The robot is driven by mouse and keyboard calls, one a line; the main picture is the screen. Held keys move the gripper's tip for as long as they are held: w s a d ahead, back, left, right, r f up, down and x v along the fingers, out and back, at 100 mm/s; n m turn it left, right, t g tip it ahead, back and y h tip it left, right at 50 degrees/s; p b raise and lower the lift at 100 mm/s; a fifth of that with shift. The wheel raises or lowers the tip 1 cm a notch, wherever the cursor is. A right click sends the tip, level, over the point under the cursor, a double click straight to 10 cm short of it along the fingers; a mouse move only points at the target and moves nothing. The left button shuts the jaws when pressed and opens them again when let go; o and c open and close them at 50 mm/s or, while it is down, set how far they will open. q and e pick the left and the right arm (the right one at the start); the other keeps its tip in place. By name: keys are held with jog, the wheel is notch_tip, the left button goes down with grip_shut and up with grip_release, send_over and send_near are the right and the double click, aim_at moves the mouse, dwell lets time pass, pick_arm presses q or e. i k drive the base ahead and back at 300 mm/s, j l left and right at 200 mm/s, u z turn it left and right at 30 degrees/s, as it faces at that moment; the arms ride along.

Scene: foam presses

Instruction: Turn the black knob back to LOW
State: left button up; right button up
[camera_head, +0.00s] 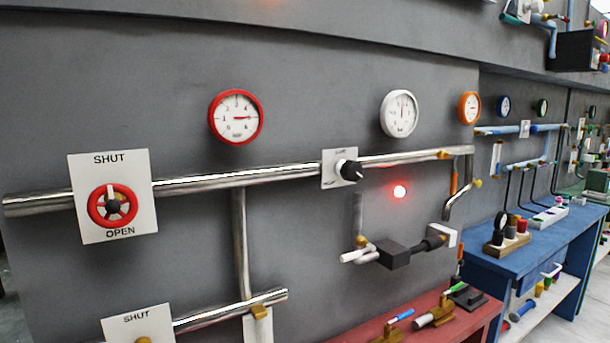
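The black knob (350,171) sits on a small white plate (328,176) on the grey wall, at the middle of the head view. It has a pale mark on its face. The small lettering at the top of the plate is too small to read, and the knob hides part of the plate, so I cannot tell which setting it points to. Neither my left nor my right gripper is in view.
A red-rimmed gauge (236,117) and a white gauge (399,113) hang above the metal pipe (235,179). A red wheel (112,206) is at left. A red light (400,191) glows right of the knob. A black block (392,255) juts out below. A red bench (465,322) stands lower right.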

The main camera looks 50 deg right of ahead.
aim_at(352, 170)
jog(key=z, duration=1.65)
jog(key=l+u, duration=0.15)
jog(key=i+l, duration=0.05)
jog(key=l, duration=0.05)
